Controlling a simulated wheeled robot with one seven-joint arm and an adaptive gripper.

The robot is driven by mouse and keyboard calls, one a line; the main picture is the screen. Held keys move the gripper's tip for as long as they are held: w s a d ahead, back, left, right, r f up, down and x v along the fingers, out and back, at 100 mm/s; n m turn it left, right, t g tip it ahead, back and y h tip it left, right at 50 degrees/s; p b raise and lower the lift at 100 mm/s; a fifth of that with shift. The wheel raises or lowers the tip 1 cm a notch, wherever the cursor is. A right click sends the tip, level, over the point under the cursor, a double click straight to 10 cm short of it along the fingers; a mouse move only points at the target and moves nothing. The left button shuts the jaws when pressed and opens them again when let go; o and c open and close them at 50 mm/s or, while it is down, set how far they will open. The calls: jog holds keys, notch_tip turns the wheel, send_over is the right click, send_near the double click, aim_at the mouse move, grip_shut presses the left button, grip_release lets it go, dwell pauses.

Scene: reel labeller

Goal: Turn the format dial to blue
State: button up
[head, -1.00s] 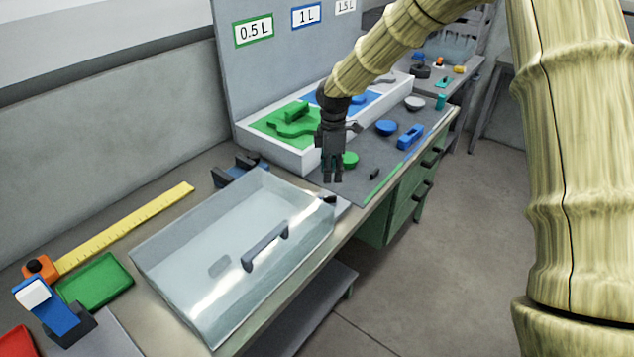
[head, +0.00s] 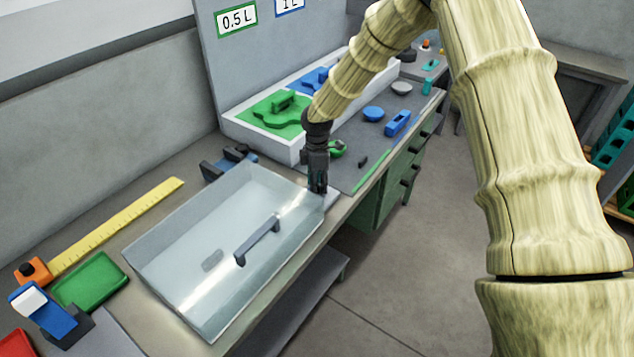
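I cannot clearly make out the format dial in the head view. My gripper (head: 318,189) points down at the right back corner of the clear cover (head: 180,262), over a small grey ledge (head: 331,199). A small dark part showed at this corner earlier, and my gripper now hides that spot. The fingers look close together, but their gap and anything between them cannot be made out. I cannot tell whether they touch anything.
A white tray (head: 297,155) with green and blue format parts stands behind my gripper. A green round part (head: 338,149), blue round part (head: 373,114) and blue block (head: 398,123) lie on the grey mat (head: 345,177). A yellow ruler (head: 120,225) lies left.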

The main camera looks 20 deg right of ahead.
jog(key=shift+f, duration=0.2)
jog(key=shift+w+f, duration=0.15)
jog(key=shift+f, duration=0.3)
jog(key=shift+r, duration=0.15)
jog(key=shift+c, duration=0.6)
grip_shut()
jog(key=m+b, duration=0.1)
jog(key=m, duration=0.3)
jog(key=shift+m, duration=0.3)
jog(key=shift+w+d+m+b, duration=0.1)
jog(key=shift+m+b, duration=0.4)
jog(key=shift+m, duration=1.5)
